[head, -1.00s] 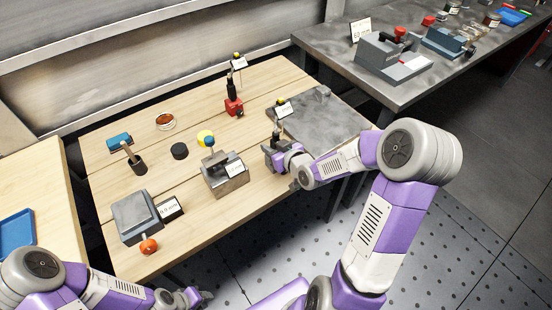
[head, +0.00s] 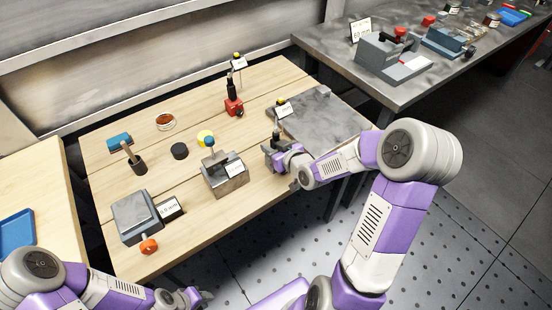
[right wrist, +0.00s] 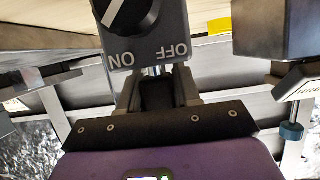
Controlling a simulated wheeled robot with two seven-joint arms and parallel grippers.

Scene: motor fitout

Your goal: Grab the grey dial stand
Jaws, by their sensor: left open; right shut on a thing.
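The grey dial stand (head: 269,151) is at the front edge of the wooden table, with a dark post and a yellow-topped dial (head: 281,104) above its base. In the right wrist view its grey base (right wrist: 172,49) shows a black and white switch knob and ON/OFF lettering. I cannot tell whether the base touches the table. My left gripper (head: 201,298) is open and empty, low in front of the table.
A red dial stand (head: 234,106) stands farther back. A metal block with a blue knob (head: 228,180) is left of the grey stand. A grey plate (head: 330,120) lies close on its right. The left front holds a grey box (head: 134,216).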

